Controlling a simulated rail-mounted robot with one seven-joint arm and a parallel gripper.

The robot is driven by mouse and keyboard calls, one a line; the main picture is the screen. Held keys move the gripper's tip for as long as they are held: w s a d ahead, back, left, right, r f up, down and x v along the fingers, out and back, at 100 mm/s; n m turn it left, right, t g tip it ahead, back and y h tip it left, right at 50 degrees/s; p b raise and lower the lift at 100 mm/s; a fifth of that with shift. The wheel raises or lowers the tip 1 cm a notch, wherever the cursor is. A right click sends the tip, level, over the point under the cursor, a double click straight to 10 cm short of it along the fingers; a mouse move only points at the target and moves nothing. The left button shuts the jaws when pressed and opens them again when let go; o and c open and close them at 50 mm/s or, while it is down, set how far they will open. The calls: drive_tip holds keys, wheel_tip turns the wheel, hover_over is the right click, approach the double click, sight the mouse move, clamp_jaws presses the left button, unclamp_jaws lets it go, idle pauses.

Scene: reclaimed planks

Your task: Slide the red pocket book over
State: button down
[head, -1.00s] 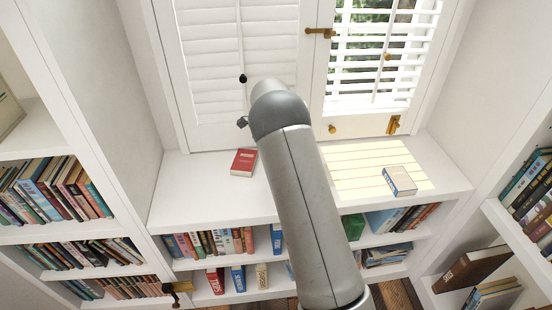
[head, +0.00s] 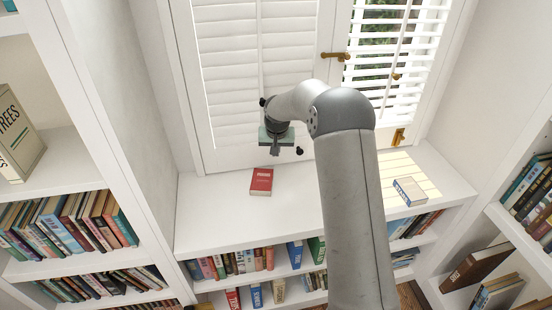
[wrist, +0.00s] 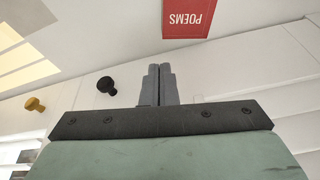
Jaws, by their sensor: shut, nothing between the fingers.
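The red pocket book (head: 261,182) lies flat on the white window-seat shelf below the shutters. In the wrist view the red pocket book (wrist: 188,18) shows at the top, with "POEMS" on its cover, cut off by the frame edge. My gripper (head: 275,150) is in the air above and behind the book, apart from it. In the wrist view my gripper (wrist: 157,70) shows its two fingers together with nothing between them.
A blue-and-white book (head: 409,191) lies at the right of the white shelf top (head: 225,215), in sunlight. The shelf top around the red book is clear. Shutters (head: 235,75) with dark and brass knobs stand behind. Bookcases flank both sides.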

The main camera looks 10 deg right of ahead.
sight(273, 163)
drive_tip(key=shift+n, duration=0.8)
drive_tip(key=x, duration=0.6)
drive_tip(key=p+x, duration=0.1)
drive_tip(key=x, duration=0.2)
drive_tip(key=shift+w+a+f, duration=0.25)
drive_tip(key=shift+w, duration=0.25)
